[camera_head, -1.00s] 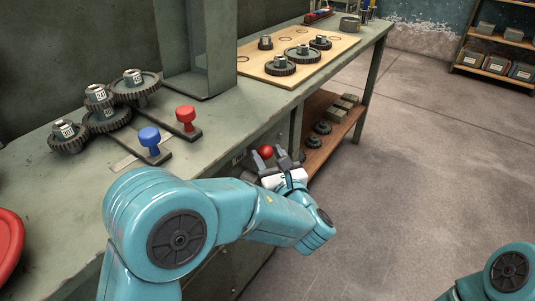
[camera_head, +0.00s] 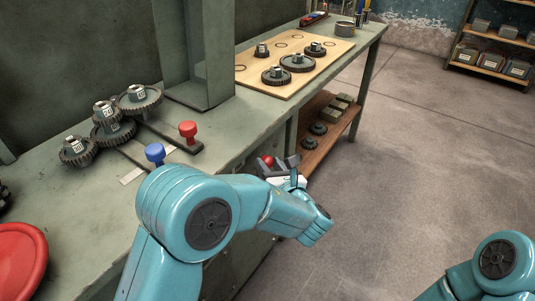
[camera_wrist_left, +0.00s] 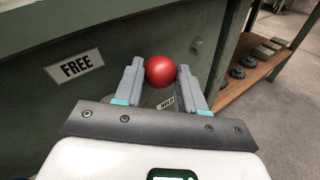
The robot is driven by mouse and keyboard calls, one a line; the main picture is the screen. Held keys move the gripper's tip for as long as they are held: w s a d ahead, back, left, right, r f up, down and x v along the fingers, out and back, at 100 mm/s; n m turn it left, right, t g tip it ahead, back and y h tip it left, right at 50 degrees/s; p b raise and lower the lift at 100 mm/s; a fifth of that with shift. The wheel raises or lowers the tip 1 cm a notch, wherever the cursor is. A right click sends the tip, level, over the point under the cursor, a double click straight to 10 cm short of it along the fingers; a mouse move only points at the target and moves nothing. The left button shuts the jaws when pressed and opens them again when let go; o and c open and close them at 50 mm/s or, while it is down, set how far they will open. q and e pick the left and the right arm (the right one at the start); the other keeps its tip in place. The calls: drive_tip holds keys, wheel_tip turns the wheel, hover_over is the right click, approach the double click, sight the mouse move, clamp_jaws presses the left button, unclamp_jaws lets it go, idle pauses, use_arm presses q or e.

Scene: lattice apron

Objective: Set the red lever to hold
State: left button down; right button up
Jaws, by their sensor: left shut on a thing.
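The red lever's round knob (camera_wrist_left: 160,71) sits between the fingers of my left gripper (camera_wrist_left: 161,82) in the left wrist view, and the fingers are shut on it. In the head view the red knob (camera_head: 268,161) shows partly behind the left gripper (camera_head: 280,166), at the bench's front face. A white FREE label (camera_wrist_left: 75,65) is left of the knob on the front panel. A small HOLD label (camera_wrist_left: 166,103) shows just below the knob between the fingers. The lever's shaft is hidden. My right arm shows at lower right, its gripper out of the picture.
On the bench top (camera_head: 60,195) stand a blue knob (camera_head: 155,154), a red mushroom knob (camera_head: 188,131) and several gears (camera_head: 113,128). A wooden board (camera_head: 310,72) with gears lies farther back. A lower shelf (camera_head: 318,143) holds parts. The floor at right is clear.

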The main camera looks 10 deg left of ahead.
use_arm(q)
wheel_tip(320, 180, down, 7)
drive_tip(key=w+m+g+p, duration=0.1)
drive_tip(key=m+g+p, duration=0.6)
drive_tip(key=p, duration=0.4)
drive_tip(key=shift+w+d+y, duration=0.25)
drive_tip(key=shift+w+y, duration=0.15)
use_arm(e)
wheel_tip(320, 180, up, 13)
drive_tip(key=shift+w+f, duration=0.2)
drive_tip(key=shift+w, duration=0.05)
drive_tip(key=shift+d, duration=0.1)
use_arm(q)
drive_tip(key=c, duration=0.9)
unclamp_jaws()
drive_tip(key=shift+f, duration=0.1)
drive_tip(key=shift+c, duration=0.2)
